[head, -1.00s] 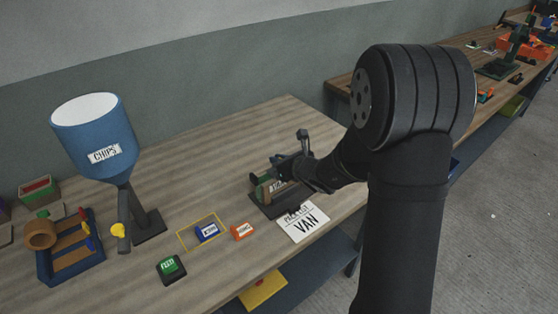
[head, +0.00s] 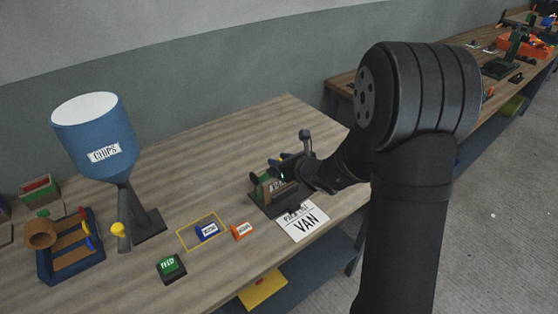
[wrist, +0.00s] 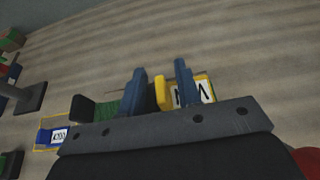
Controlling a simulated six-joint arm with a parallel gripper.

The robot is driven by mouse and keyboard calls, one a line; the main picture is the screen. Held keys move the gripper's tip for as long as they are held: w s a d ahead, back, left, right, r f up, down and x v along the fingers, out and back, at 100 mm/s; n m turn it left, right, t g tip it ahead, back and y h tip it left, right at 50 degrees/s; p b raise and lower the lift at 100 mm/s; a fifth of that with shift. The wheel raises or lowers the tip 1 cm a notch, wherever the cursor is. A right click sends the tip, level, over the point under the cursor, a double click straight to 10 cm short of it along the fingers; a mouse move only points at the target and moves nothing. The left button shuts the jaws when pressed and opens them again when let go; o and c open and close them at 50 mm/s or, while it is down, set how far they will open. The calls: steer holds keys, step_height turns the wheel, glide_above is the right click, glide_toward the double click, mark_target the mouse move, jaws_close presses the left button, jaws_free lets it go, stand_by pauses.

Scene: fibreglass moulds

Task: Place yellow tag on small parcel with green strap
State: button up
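My gripper (head: 283,168) is over the dark rack (head: 277,208) near the bench's right end. In the wrist view my gripper's two blue fingers (wrist: 161,85) stand apart, with gaps between them and a yellow piece (wrist: 162,97). That piece looks like the yellow tag, but its lower part is hidden. A green piece (wrist: 108,110) shows left of the fingers and a white card with a yellow edge (wrist: 206,88) shows to their right. I cannot pick out a small parcel with a green strap for certain.
A white card marked VAN (head: 304,224) lies before the rack. A blue tag (head: 208,231) lies inside a yellow outline, beside an orange tag (head: 243,231). A green FEED button (head: 171,268) and a blue CHIPS hopper (head: 95,135) stand left.

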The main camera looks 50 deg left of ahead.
steer(key=v, duration=1.1)
steer(key=x, duration=1.2)
steer(key=shift+r, duration=0.75)
